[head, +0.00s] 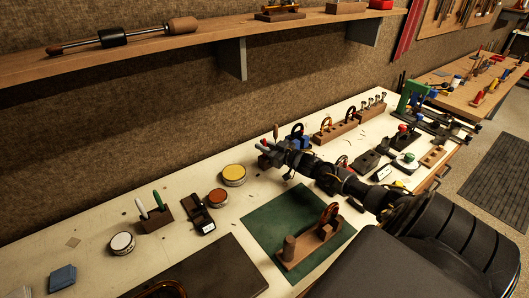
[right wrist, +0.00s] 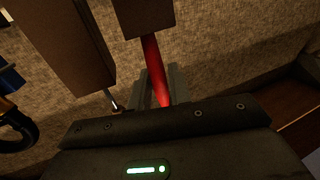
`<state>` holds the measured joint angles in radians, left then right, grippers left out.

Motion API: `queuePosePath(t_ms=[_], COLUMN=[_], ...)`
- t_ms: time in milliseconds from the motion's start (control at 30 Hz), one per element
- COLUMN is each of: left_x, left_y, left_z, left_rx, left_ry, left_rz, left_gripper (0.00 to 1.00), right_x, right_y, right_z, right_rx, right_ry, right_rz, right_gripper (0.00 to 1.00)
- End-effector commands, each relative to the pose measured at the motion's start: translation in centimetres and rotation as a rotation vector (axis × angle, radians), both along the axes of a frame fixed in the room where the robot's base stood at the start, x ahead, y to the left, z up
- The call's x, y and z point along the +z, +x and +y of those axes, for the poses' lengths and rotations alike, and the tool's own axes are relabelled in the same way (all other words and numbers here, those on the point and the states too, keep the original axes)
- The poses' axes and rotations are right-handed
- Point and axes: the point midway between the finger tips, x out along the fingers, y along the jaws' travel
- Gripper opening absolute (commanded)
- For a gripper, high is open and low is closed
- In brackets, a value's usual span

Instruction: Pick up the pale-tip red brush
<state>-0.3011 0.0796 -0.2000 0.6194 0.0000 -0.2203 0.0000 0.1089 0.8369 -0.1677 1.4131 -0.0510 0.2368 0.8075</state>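My right gripper (head: 264,149) reaches in from the right of the head view, over the back of the bench near the wall. A small red piece, likely a red brush handle (head: 262,143), shows at its fingers. In the right wrist view a red shaft (right wrist: 153,70) runs between the grey fingers (right wrist: 163,85) of my right gripper. Its one end meets a brown block (right wrist: 145,15); its other end is hidden behind the gripper body. No pale tip shows clearly. Whether the fingers are pressed on the shaft cannot be told. My left gripper is not in view.
A second brown block (right wrist: 72,45) stands beside the shaft. A blue item (head: 297,131) is close to the right of the gripper. A yellow-topped tin (head: 233,174) and a block with green and white handles (head: 154,217) are to the left. The shelf (head: 200,48) hangs above.

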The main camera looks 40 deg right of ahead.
Motion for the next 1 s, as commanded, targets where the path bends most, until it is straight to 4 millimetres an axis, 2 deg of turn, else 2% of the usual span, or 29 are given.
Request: queuePosePath(t_ms=[33,133,567,667,1000], left_x=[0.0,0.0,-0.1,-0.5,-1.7], left_y=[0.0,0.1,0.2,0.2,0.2], left_z=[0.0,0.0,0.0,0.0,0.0], left_rx=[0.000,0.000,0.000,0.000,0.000], left_ry=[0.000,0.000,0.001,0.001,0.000], left_rz=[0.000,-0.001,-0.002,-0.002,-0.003], left_gripper=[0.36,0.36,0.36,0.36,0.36], right_x=[0.0,0.0,0.5,1.9,8.2], right_y=[0.0,0.0,0.0,0.0,0.0], right_z=[0.0,0.0,0.0,0.0,0.0], right_rx=[0.000,0.000,0.001,0.002,0.001], right_ry=[0.000,0.000,-0.001,-0.001,-0.003], right_rz=[0.000,0.000,-0.002,-0.003,-0.003], right_gripper=[0.13,0.00,0.00,0.00,0.00])
